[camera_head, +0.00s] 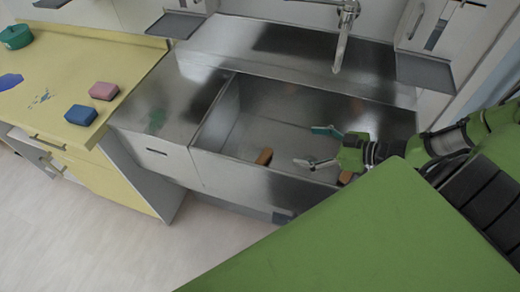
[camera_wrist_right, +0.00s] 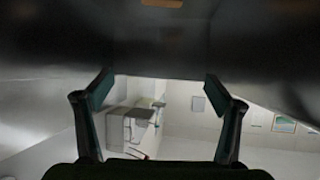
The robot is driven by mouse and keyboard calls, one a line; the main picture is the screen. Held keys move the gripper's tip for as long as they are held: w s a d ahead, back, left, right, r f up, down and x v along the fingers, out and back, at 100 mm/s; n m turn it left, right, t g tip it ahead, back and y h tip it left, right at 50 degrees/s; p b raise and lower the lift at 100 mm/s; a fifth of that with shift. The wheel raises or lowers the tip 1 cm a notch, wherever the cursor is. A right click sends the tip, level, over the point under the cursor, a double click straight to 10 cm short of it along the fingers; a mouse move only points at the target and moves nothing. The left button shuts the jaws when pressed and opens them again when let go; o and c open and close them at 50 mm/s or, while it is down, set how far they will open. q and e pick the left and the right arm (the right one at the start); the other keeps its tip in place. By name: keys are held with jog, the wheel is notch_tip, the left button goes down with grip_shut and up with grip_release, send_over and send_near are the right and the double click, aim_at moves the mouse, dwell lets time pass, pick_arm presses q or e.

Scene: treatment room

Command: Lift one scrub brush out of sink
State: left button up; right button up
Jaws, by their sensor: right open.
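The steel sink (camera_head: 300,180) is in the middle of the head view. A brown scrub brush (camera_head: 264,156) lies in the basin near its front wall. Another brown object, likely a second brush (camera_head: 345,177), lies further right, partly hidden by my right gripper. My right gripper (camera_head: 317,147) is over the basin, to the right of the first brush, its fingers spread and empty. In the right wrist view the open fingers (camera_wrist_right: 159,88) frame no object close by. A brown piece (camera_wrist_right: 162,3) shows at that view's top edge; I cannot tell which brush it is. My left gripper is not in view.
A faucet (camera_head: 345,35) hangs over the back of the basin. A blue sponge (camera_head: 81,115), a pink sponge (camera_head: 104,90) and a green container (camera_head: 16,36) are on the yellow counter (camera_head: 110,55) at left. The steel drainboard (camera_head: 165,95) is mostly clear.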

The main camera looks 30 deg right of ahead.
jog(key=b, duration=0.8)
send_near(266, 158)
jog(key=w+r+v, duration=0.1)
jog(key=v, duration=0.4)
jog(key=shift+s+d+f+b, duration=0.1)
jog(key=shift+f+b, duration=0.3)
jog(key=shift+f, duration=0.3)
jog(key=x, duration=0.8)
jog(key=shift+w, duration=0.2)
jog(key=shift+a+x, duration=0.15)
jog(key=shift+x, duration=1.25)
jog(key=shift+a+x, duration=0.15)
jog(key=shift+x, duration=1.25)
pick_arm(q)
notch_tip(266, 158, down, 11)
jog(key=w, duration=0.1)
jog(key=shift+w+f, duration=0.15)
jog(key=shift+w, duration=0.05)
pick_arm(e)
jog(key=shift+s, duration=0.25)
jog(key=c, duration=1.2)
